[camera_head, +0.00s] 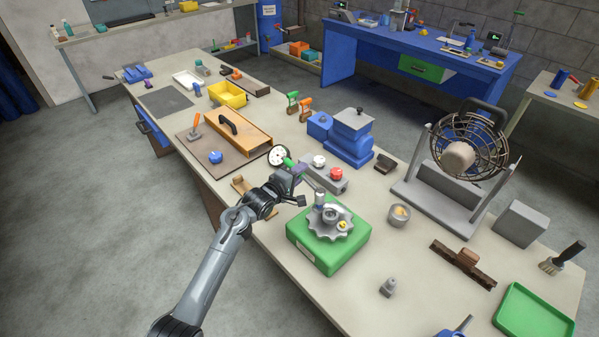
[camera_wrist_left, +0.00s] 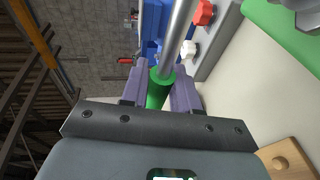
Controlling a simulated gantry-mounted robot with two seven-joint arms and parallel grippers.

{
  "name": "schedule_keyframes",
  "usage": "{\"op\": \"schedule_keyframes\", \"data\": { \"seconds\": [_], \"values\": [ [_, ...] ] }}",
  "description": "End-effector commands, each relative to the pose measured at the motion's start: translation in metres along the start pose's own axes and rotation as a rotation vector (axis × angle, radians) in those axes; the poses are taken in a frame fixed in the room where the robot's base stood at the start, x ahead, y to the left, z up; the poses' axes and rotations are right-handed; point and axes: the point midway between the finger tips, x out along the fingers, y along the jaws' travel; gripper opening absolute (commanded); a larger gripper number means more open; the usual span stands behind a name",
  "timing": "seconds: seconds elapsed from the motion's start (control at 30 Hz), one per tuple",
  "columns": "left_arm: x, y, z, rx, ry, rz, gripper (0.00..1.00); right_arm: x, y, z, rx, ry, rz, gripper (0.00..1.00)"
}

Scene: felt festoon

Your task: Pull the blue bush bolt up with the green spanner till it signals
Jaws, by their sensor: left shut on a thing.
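My left gripper (camera_head: 292,174) is shut on the green spanner (camera_head: 288,162), around its green handle. In the left wrist view the green handle (camera_wrist_left: 159,92) sits between the two fingers, and a silver shaft (camera_wrist_left: 179,35) runs up out of the frame. In the head view the shaft (camera_head: 312,184) slants towards a grey lobed bush (camera_head: 328,224) on a green block (camera_head: 318,256). The spanner's far end is near the top of the bush; whether it is seated on a bolt is unclear. A yellow bolt head (camera_head: 342,225) shows there; I cannot clearly make out the blue one.
A grey box with red (camera_head: 336,174) and white (camera_head: 319,161) knobs stands just behind the spanner. A round white dial (camera_head: 279,155) is beside the gripper. A grey cup (camera_head: 398,215) and caged fan (camera_head: 467,146) are to the right.

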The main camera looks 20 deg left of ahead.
Motion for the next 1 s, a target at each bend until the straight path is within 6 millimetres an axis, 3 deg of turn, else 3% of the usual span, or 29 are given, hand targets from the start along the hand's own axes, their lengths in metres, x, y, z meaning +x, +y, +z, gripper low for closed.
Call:
{"op": "schedule_keyframes", "data": {
  "seconds": [0.47,1.0],
  "values": [
    [0.0,0.0,0.0,0.0,0.0,0.002,0.0,-0.001,0.002,0.0,-0.01,-0.001,0.008,0.74],
    [0.003,-0.014,0.001,0.0,0.0,0.002,0.0,0.006,0.001,0.002,-0.004,-0.001,0.003,0.74]
  ]
}}
